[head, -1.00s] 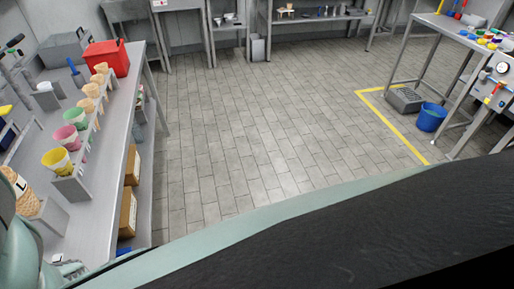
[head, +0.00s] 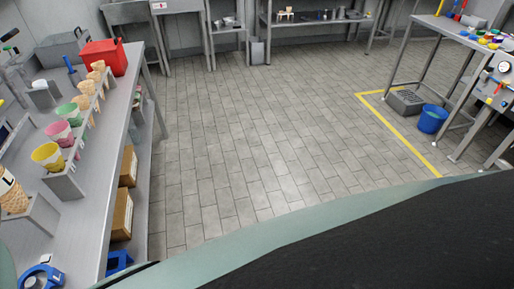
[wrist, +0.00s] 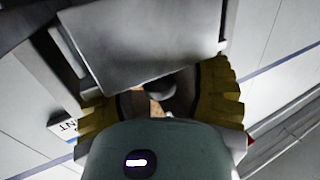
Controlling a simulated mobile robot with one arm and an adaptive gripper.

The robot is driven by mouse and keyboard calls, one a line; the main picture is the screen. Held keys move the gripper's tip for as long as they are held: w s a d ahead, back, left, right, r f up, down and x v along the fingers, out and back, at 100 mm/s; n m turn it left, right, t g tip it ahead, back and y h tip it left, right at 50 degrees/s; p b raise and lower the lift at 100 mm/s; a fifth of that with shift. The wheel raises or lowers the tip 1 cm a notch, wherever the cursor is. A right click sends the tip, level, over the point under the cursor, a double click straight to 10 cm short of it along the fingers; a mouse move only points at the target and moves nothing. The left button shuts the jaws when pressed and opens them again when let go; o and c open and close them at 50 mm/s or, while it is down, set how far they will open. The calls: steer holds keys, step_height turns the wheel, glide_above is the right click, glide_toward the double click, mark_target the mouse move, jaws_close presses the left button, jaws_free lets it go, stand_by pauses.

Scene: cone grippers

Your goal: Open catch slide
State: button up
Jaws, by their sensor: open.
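In the wrist view my gripper (wrist: 160,92) is open, with one yellow ridged finger on each side. A flat grey metal panel (wrist: 145,40) lies in front of the fingers, reaching down between them. A dark gap and a small rounded grey part (wrist: 161,92) show below the panel's lower edge. I cannot tell for certain which of these is the catch slide. No grip on anything is visible. My gripper is not visible in the head view.
A white label (wrist: 64,126) sits by the left finger. In the head view, a steel bench (head: 110,175) at left holds cones and cups in a rack, a red bin (head: 105,57) and a blue object (head: 40,277). The tiled floor is clear; a blue bucket (head: 432,119) stands right.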

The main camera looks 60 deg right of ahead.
steer(key=shift+o, duration=0.3)
jaws_close()
steer(key=shift+s+d+r+p, duration=0.2)
steer(key=shift+d+p, duration=0.2)
steer(key=shift+p, duration=0.15)
steer(key=s+d+p, duration=0.6)
steer(key=s+d, duration=0.2)
steer(key=d, duration=0.1)
steer(key=shift+s+d+f, duration=0.15)
steer(key=shift+d+f, duration=0.1)
steer(key=shift+d, duration=0.05)
